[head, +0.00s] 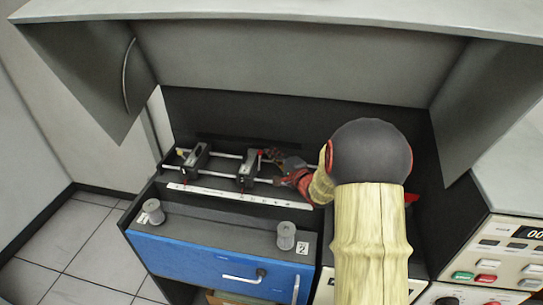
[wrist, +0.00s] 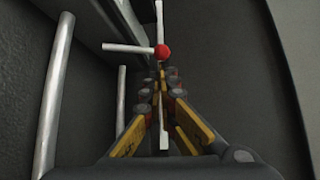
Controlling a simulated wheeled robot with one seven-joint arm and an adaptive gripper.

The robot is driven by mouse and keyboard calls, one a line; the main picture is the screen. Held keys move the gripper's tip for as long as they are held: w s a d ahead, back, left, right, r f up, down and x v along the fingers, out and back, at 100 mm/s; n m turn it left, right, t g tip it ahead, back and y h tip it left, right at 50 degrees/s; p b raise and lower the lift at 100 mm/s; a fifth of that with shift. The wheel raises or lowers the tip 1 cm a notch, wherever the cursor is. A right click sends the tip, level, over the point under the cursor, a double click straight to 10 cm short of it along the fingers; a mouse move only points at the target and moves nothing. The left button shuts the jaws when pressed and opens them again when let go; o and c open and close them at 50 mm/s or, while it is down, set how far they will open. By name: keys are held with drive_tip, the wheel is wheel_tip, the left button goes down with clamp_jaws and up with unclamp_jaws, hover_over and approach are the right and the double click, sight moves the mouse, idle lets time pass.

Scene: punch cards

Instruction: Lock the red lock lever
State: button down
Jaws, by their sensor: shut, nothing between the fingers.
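The red lock lever shows in the wrist view as a round red knob (wrist: 162,51) where a pale horizontal rod meets a pale upright strip. My gripper (wrist: 161,92) is shut and empty, its fingertips just below the knob in that picture, with a small gap between. In the head view my gripper (head: 273,157) is at the right-hand dark block (head: 248,169) on the pale rails. A small red spot shows on that block's top right, partly hidden by my fingers. I cannot tell whether the fingers touch the lever.
A second dark block (head: 196,160) sits on the rails to the left. A white ruler strip (head: 240,196) runs in front. Two grey cylinders (head: 152,211) (head: 286,235) stand on the ledge above the blue drawer (head: 205,262). A button panel (head: 505,255) is at right.

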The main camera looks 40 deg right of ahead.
drive_tip(key=shift+s+a+n+t+b, duration=0.2)
drive_tip(key=shift+n+t+b, duration=0.15)
drive_tip(key=shift+b, duration=0.35)
drive_tip(key=n+t+b, duration=0.1)
drive_tip(key=b, duration=0.1)
drive_tip(key=s+a+t+b, duration=0.1)
drive_tip(key=b, duration=0.1)
drive_tip(key=n+t+b, duration=0.1)
drive_tip(key=b, duration=0.1)
drive_tip(key=shift+s+a+r+n, duration=0.1)
drive_tip(key=shift+s+a+n, duration=0.1)
drive_tip(key=shift+a+n, duration=0.15)
drive_tip(key=shift+s+a+r, duration=0.3)
drive_tip(key=shift+r, duration=0.15)
wheel_tip(320, 180, up, 10)
drive_tip(key=shift+n, duration=0.3)
drive_tip(key=shift+a, duration=0.1)
